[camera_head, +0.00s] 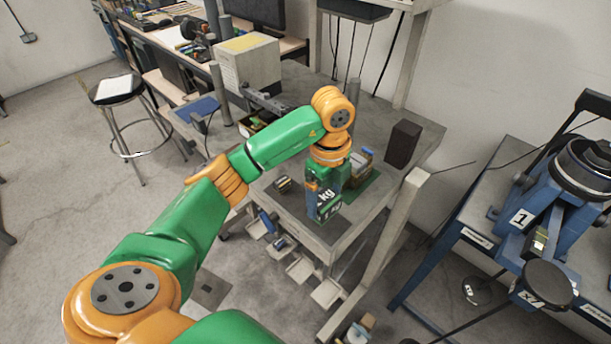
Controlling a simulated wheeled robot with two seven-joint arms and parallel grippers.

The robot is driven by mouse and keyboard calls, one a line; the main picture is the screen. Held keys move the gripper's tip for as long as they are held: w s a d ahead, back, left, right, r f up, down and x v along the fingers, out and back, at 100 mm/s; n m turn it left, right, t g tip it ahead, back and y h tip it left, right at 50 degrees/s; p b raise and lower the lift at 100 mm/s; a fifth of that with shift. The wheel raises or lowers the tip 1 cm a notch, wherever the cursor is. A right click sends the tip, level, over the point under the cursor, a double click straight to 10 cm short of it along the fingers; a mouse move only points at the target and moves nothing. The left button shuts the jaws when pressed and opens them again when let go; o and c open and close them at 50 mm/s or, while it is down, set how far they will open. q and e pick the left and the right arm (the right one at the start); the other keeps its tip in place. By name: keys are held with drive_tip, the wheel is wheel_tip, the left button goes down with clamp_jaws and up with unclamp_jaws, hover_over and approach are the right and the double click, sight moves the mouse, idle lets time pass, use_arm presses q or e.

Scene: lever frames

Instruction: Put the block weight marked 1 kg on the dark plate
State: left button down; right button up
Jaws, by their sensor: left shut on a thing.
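My left gripper (324,184) is shut on a dark block weight (325,206) with white "kg" lettering. The number on it cannot be read clearly. The block is over the front part of the grey workbench (340,242); I cannot tell whether it touches the top. A round dark plate (548,285) is at the right, on the blue lever frame (540,225), well apart from the gripper. My right gripper is not in view.
A dark upright block (403,143) stands at the bench's right rear. A pale post (385,240) rises between the bench and the lever frame. A second, larger round dark part (585,168) tops the frame. A stool (115,88) stands at left.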

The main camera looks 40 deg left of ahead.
sight(330, 199)
use_arm(q)
drive_tip(key=shift+w+d+f, duration=0.15)
drive_tip(key=shift+d+f, duration=0.05)
drive_tip(key=shift+f, duration=0.05)
drive_tip(key=f, duration=0.1)
drive_tip(key=f+p, duration=0.2)
drive_tip(key=shift+w+d, duration=0.15)
drive_tip(key=shift+d, duration=0.1)
drive_tip(key=shift+w+f, duration=0.1)
drive_tip(key=shift+f, duration=0.3)
